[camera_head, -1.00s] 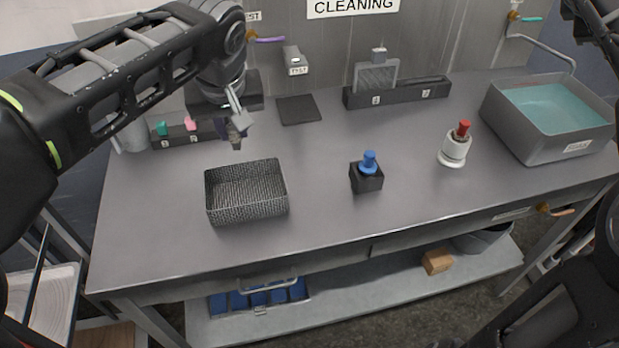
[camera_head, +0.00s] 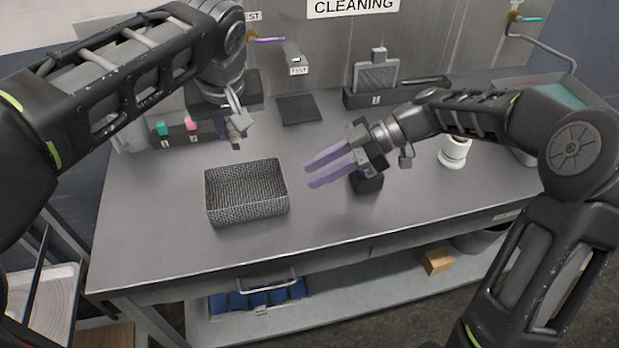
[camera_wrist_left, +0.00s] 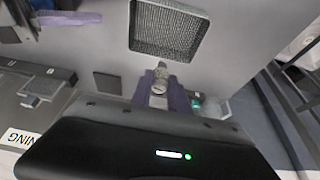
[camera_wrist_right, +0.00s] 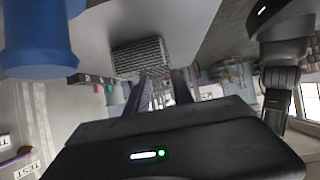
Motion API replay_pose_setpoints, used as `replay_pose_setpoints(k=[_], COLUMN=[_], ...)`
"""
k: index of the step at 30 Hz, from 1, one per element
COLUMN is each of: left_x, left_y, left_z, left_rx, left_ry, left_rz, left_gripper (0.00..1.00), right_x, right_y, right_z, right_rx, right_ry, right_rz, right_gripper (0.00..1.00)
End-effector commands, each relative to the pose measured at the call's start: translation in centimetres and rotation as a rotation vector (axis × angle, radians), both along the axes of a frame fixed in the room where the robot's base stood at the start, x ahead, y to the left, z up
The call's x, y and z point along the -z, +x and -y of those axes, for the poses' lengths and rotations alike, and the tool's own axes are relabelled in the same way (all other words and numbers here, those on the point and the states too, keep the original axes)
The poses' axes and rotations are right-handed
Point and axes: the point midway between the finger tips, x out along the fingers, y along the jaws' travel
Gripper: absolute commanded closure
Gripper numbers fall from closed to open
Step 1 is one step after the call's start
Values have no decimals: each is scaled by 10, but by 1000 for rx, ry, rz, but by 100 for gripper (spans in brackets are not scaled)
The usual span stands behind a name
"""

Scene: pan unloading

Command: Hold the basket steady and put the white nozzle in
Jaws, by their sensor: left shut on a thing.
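The dark wire-mesh basket (camera_head: 248,210) stands upright and looks empty on the table at centre left; it also shows in the left wrist view (camera_wrist_left: 168,28) and the right wrist view (camera_wrist_right: 140,57). My left gripper (camera_head: 236,137) is behind the basket, above the table, shut on a pale grey-white nozzle (camera_wrist_left: 160,78). The nozzle sits between the purple fingers and is mostly hidden in the head view. My right gripper (camera_head: 316,172) is open and empty, its purple fingers pointing left toward the basket, apart from it.
A white bottle-like object (camera_head: 453,153) stands right. A rack (camera_head: 178,139) holds teal and pink pieces. Table space in front of the basket is clear.

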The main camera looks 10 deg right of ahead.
Motion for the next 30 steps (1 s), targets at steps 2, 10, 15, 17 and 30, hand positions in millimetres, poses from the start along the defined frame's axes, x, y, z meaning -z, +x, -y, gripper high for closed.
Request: replay_pose_setpoints(k=[2,10,15,17,30], left_x=[0,0,0,0,0], left_y=[0,0,0,0,0], left_z=[0,0,0,0,0], left_rx=[0,0,0,0,0], left_ry=[0,0,0,0,0], left_rz=[0,0,0,0,0], left_gripper=[100,100,100,100,100], right_x=[5,6,6,7,27], right_y=[-9,-14,-14,-14,-15], right_z=[-16,-25,-25,-26,-76], right_rx=[-32,-49,-49,-49,-52], right_ry=[71,126,124,124,124], right_rz=[-8,-2,-2,-2,-5], right_gripper=[72,72,72,72,72])
